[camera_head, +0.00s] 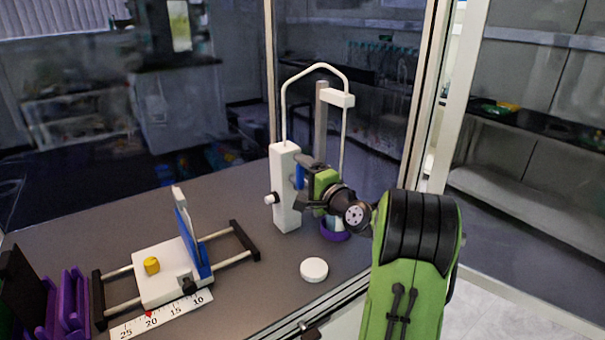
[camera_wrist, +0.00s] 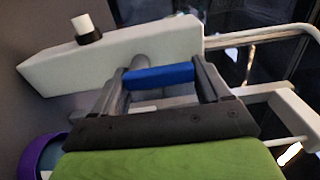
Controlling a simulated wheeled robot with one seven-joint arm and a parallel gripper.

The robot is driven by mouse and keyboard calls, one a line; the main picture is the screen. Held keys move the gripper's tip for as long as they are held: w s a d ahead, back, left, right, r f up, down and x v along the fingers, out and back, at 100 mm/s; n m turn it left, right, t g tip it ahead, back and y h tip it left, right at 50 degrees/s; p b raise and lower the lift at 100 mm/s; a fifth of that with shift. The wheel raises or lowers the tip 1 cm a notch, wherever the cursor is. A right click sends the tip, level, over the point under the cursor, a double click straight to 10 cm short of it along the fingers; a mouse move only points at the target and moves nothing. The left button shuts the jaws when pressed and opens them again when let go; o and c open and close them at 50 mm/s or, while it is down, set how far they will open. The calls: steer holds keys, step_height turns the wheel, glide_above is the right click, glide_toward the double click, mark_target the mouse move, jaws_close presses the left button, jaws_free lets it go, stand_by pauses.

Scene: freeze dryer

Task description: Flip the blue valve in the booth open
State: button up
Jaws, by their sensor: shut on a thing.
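The blue valve (camera_wrist: 158,76) is a short blue bar on the side of the white block. In the wrist view it lies crosswise between the two fingers of my gripper (camera_wrist: 162,82), which are closed on it. In the head view the blue valve (camera_head: 299,176) shows as a small blue patch at the right side of the upright white block (camera_head: 286,190). My gripper (camera_head: 306,171) reaches it there from the right. The valve's stem is partly hidden by the fingers.
A bent white tube (camera_head: 314,68) rises from the block to a stand (camera_head: 321,125). A purple ring base (camera_head: 335,232) stands below my wrist. A white round cap (camera_head: 314,270) lies in front. A white and blue slider device (camera_head: 172,272) and a ruler (camera_head: 163,316) lie to the left.

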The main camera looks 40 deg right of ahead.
stand_by(0.3)
steer(key=o, duration=1)
steer(key=shift+c, duration=0.2)
steer(key=s+a+b, duration=0.1)
steer(key=s+b, duration=0.2)
steer(key=s, duration=1.2)
steer(key=shift+s+b, duration=0.4)
